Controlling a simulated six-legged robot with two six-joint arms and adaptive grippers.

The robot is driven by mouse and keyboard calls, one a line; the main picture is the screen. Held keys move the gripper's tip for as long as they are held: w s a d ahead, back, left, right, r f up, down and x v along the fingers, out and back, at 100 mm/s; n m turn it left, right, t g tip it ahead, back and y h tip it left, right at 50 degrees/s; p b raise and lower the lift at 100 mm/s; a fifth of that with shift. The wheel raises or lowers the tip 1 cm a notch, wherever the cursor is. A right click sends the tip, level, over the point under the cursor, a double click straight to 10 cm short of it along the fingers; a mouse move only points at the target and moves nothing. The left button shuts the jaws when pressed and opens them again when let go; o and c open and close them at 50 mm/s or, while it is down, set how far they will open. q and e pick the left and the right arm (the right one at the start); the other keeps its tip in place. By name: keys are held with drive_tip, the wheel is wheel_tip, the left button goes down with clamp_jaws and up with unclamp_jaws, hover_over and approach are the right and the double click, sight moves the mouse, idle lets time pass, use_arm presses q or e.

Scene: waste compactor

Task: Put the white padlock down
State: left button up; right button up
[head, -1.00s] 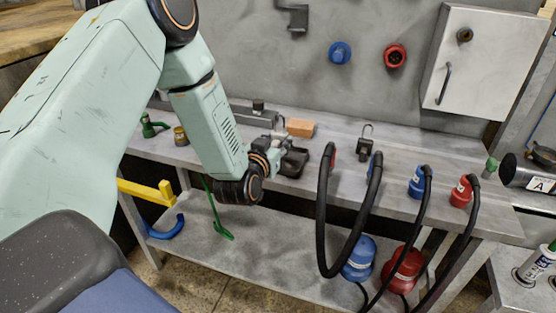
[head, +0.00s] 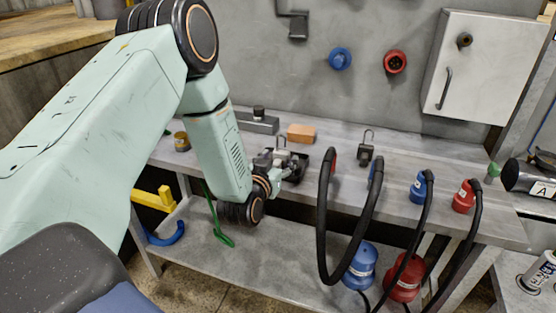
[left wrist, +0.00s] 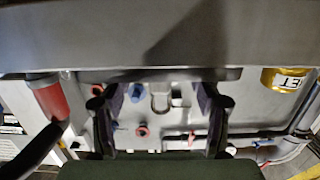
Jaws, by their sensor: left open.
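The white padlock (head: 281,151) stands on the workbench, shackle up, partly hidden by my left gripper (head: 284,162). A second, dark padlock (head: 366,152) stands upright farther right on the bench, apart from the gripper. My right gripper is not in view.
An orange-brown block (head: 301,133) lies behind the gripper. A black hose (head: 325,210) loops over the bench front to the right. Blue (head: 419,187) and red (head: 464,197) plugs stand farther right. A brass-coloured can (head: 181,141) is left of my arm.

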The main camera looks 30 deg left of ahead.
use_arm(q)
drive_tip(key=p+v, duration=0.2)
drive_tip(key=v, duration=1)
drive_tip(key=s+d+f+m+g+h, duration=0.1)
drive_tip(key=s+d+f+g+h, duration=0.1)
drive_tip(key=s+d+f+g, duration=0.45)
drive_tip(key=s+d+f+m+g+h, duration=0.15)
drive_tip(key=s+f, duration=0.25)
drive_tip(key=f, duration=0.5)
drive_tip(key=s+d+f+g, duration=0.1)
drive_tip(key=s+f+g, duration=0.2)
drive_tip(key=s, duration=0.6)
drive_tip(key=s+d+f+g, duration=0.1)
drive_tip(key=s+f+g, duration=0.2)
drive_tip(key=s, duration=0.6)
drive_tip(key=shift+d+g+b, duration=0.3)
drive_tip(key=shift+d+g, duration=0.1)
drive_tip(key=shift+g, duration=0.6)
drive_tip(key=shift+f, duration=0.15)
